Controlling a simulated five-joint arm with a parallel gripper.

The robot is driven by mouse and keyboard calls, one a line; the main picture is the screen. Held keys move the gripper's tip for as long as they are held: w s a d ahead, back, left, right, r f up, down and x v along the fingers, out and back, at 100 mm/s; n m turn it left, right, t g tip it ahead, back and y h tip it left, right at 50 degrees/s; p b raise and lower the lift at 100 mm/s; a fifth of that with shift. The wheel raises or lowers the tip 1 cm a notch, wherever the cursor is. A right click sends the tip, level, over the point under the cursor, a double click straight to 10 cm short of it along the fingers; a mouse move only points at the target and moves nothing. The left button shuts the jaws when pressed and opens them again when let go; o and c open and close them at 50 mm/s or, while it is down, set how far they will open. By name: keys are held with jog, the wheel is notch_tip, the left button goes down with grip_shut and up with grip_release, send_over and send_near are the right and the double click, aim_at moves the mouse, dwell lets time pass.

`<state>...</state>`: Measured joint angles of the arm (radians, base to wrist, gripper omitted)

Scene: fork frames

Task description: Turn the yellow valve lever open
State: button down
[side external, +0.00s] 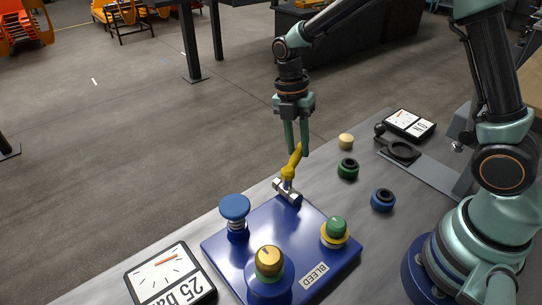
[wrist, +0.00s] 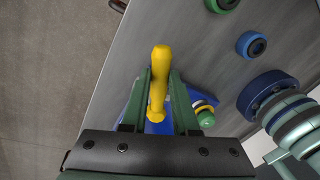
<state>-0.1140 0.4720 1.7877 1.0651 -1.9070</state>
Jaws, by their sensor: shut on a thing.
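The yellow valve lever (side external: 294,161) rises at a slant from a silver valve body (side external: 287,190) at the back edge of the blue base plate (side external: 290,222). My gripper (side external: 297,151) points down from above, with its two green fingers at the lever's upper part. In the wrist view the lever (wrist: 159,62) lies between the fingers of my gripper (wrist: 159,78), which is shut on it.
The plate carries a blue knob (side external: 235,207), a gold knob (side external: 269,262) and a green knob (side external: 336,227). A "25 bar" gauge card (side external: 170,275) lies at the left. Loose green (side external: 348,168) and blue (side external: 383,199) rings and a beige piece (side external: 346,141) lie right.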

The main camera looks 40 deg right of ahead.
jog(key=shift+w+a+n, duration=0.2)
jog(key=shift+a+n, duration=0.05)
jog(key=shift+n, duration=0.15)
jog(key=c, duration=0.7)
grip_release()
jog(key=r, duration=0.4)
jog(key=w+r, duration=0.1)
jog(key=r, duration=0.3)
jog(key=w+r, duration=0.1)
jog(key=r, duration=0.3)
jog(key=shift+a, duration=0.1)
